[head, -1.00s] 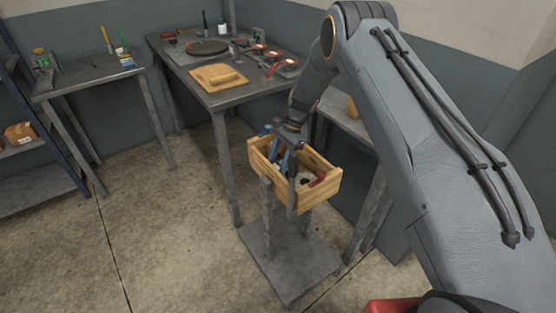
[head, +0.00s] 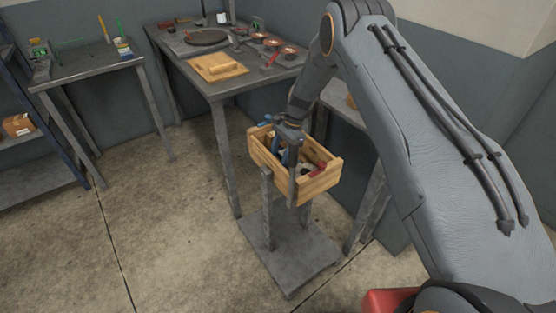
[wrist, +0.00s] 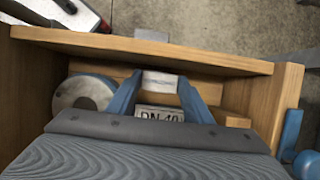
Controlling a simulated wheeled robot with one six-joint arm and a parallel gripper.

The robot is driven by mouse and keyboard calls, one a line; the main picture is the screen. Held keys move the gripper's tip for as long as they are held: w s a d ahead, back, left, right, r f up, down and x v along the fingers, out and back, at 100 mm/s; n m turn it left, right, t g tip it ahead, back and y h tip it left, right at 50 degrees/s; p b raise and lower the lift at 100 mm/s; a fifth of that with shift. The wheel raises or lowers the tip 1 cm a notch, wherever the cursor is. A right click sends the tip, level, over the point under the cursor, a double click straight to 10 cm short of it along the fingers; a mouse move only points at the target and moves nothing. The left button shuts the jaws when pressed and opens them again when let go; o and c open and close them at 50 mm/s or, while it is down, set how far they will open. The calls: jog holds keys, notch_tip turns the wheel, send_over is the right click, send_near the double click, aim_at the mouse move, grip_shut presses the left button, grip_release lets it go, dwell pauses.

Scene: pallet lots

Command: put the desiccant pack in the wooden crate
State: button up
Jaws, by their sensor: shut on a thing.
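The wooden crate (head: 316,188) stands on a small grey stand, open at the top. My gripper (head: 283,156) is at the crate's left part, with its fingers reaching down inside the walls. In the wrist view my gripper's blue fingers (wrist: 160,88) are shut on a small white pack, which looks like the desiccant pack (wrist: 162,80). The crate's pale wooden wall (wrist: 150,52) runs just beyond the fingers. The pack is hidden in the head view. I cannot tell whether it touches the crate floor.
A round grey piece (wrist: 86,92) and a plate marked "DN 40" (wrist: 158,114) lie in the crate near the fingers. A red-handled item (head: 317,168) lies in its right part. A workbench (head: 232,93) stands behind, holding a wooden board (head: 216,67). Floor to the left is clear.

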jog(key=shift+f, duration=0.45)
jog(key=o, duration=1.2)
